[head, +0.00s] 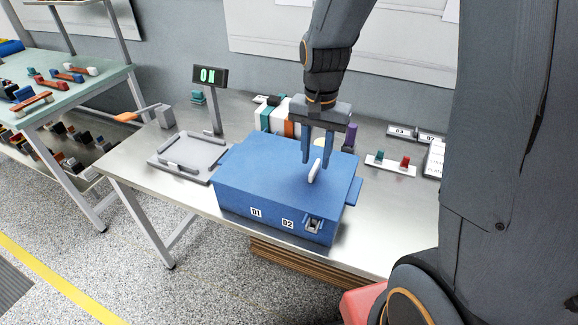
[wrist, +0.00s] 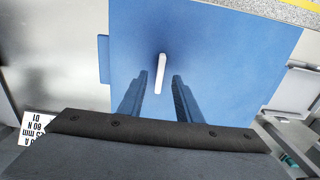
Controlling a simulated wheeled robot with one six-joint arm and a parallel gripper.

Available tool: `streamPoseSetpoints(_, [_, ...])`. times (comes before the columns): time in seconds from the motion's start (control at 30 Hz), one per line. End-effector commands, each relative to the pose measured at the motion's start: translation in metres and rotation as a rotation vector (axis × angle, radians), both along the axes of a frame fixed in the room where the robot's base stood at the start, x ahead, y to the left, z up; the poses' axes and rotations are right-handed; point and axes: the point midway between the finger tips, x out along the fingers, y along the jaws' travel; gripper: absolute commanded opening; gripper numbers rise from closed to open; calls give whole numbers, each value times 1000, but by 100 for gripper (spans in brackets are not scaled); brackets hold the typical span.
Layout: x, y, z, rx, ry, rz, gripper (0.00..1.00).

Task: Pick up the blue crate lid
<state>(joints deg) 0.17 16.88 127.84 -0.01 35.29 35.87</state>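The blue crate (head: 275,212) stands on the metal table, with its blue lid (head: 262,166) on top. A white upright handle (head: 315,172) rises from the lid, right of its middle in the head view. In the wrist view the lid (wrist: 215,50) fills much of the picture and the handle (wrist: 160,73) lies ahead, between the lines of the two fingers. My gripper (head: 318,160) is open and empty, its blue fingers pointing down close to the handle. The fingers also show apart in the wrist view (wrist: 160,82). I cannot tell whether they touch the lid.
A grey tray fixture (head: 188,158) with an "ON" display (head: 210,76) stands left of the crate. Behind the crate are several upright coloured modules (head: 275,117). A side bench (head: 60,85) holds loose parts.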

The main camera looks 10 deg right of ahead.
Motion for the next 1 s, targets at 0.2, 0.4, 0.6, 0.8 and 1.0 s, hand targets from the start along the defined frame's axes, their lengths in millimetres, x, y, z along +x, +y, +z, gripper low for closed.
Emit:
streamPoseSetpoints(0.2, [-1, 0, -21, 0, 1, 0, 31])
streamPoseSetpoints(0.4, [-1, 0, -24, 0, 0, 1, 31])
streamPoseSetpoints(0.6, [-1, 0, -24, 0, 0, 1, 13])
streamPoseSetpoints(0.8, [-1, 0, -24, 0, 0, 1, 0])
streamPoseSetpoints(1.0, [0, 0, -23, 0, -1, 1, 0])
